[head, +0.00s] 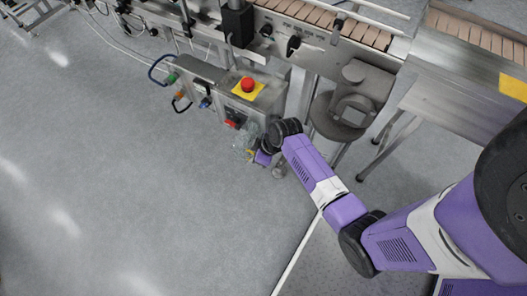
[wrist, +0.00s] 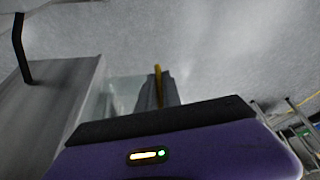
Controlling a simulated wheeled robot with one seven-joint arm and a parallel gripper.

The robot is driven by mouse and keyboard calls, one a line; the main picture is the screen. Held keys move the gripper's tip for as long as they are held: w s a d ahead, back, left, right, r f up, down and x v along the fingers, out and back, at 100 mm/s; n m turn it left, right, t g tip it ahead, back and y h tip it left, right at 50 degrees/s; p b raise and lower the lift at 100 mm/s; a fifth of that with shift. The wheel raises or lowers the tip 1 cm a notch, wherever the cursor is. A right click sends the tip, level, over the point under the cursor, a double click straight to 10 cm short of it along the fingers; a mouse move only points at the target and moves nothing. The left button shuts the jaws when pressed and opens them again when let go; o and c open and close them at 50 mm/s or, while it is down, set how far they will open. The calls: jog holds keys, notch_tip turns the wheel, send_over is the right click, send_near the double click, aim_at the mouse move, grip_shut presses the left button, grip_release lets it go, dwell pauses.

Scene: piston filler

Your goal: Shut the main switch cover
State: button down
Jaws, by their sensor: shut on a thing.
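The main switch cover (head: 244,136) is a clear pane that stands out from the front of the grey control box, beside the red main switch (head: 232,123). In the wrist view the clear cover (wrist: 122,92) runs from the grey box to my fingers. My gripper (head: 252,157) is at the cover's outer edge, low in front of the box. In the wrist view my gripper (wrist: 157,90) has its fingers close together, shut on the cover's edge. The exact contact is hidden by the fingers.
A grey machine part (head: 352,100) stands close right of my wrist. The floor at left is clear.

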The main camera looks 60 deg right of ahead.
jog(key=w+a+m+h, duration=0.3)
jog(key=w+a+m, duration=0.1)
jog(key=w+m, duration=0.45)
jog(key=w+d+m+g+h+b, duration=0.2)
jog(key=w+d+m+b, duration=0.3)
jog(key=w+m+b, duration=0.5)
jog(key=shift+w+g, duration=0.65)
jog(key=shift+g, duration=0.05)
jog(key=shift+d+h, duration=0.15)
jog(key=shift+h, duration=0.15)
jog(key=c, duration=1.5)
grip_release()
jog(key=shift+p+v, duration=0.95)
jog(key=shift+v, duration=2.95)
